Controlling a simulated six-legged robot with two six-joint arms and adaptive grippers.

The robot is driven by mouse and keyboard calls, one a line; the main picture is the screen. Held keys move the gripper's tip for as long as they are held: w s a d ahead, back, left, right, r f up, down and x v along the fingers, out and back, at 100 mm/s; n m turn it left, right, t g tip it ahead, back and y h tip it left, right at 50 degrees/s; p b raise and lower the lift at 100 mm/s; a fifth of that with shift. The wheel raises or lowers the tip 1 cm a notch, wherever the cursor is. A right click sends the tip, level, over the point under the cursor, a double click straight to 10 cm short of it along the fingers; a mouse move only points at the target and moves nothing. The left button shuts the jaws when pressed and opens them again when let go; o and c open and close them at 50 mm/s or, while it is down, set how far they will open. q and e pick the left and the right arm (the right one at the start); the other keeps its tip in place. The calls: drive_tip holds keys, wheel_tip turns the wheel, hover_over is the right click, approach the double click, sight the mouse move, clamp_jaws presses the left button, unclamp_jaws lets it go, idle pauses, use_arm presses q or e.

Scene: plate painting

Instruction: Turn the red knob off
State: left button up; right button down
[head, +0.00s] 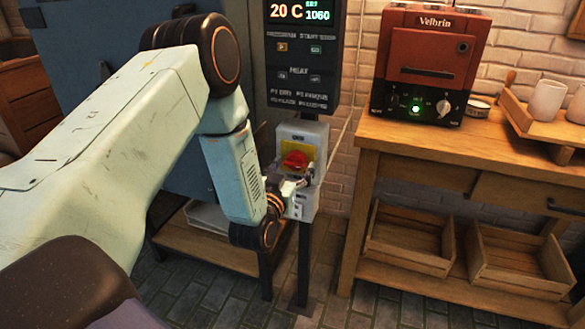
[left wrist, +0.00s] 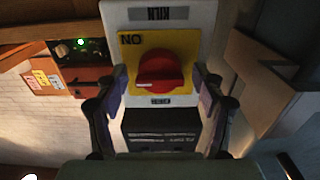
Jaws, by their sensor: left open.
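The red knob (head: 295,160) sits on a yellow plate on the front of a pale grey switch box (head: 311,205), below the dark display panel. In the left wrist view the red knob (left wrist: 161,72) is near the middle, on its yellow plate (left wrist: 185,44), with "ON" lettering and a "KILN" label upside down. My left gripper (head: 297,182) is just in front of the box, slightly below the knob. In the left wrist view the left gripper's fingers (left wrist: 161,85) are open, one on each side of the knob; I cannot tell whether they touch it. My right gripper is not in view.
A dark control panel (head: 303,60) showing "20 C" hangs above the switch box. To the right, a wooden table (head: 405,137) bears a red Velbrin machine (head: 430,55) with a green light and a tray (head: 520,112) with mugs. Wooden crates (head: 412,238) stand on its lower shelf.

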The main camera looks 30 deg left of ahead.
use_arm(q)
drive_tip(key=shift+c, duration=0.3)
drive_tip(key=c, duration=1.1)
drive_tip(key=shift+o, duration=0.2)
drive_tip(key=shift+n, duration=0.4)
drive_tip(key=n+b, duration=0.1)
drive_tip(key=n, duration=0.2)
drive_tip(key=shift+n, duration=0.3)
drive_tip(key=n+b, duration=0.1)
drive_tip(key=n, duration=0.3)
drive_tip(key=shift+d+f, duration=0.1)
drive_tip(key=n+b, duration=0.2)
drive_tip(key=n, duration=0.3)
drive_tip(key=shift+n+b, duration=1.4)
drive_tip(key=shift+n, duration=0.8)
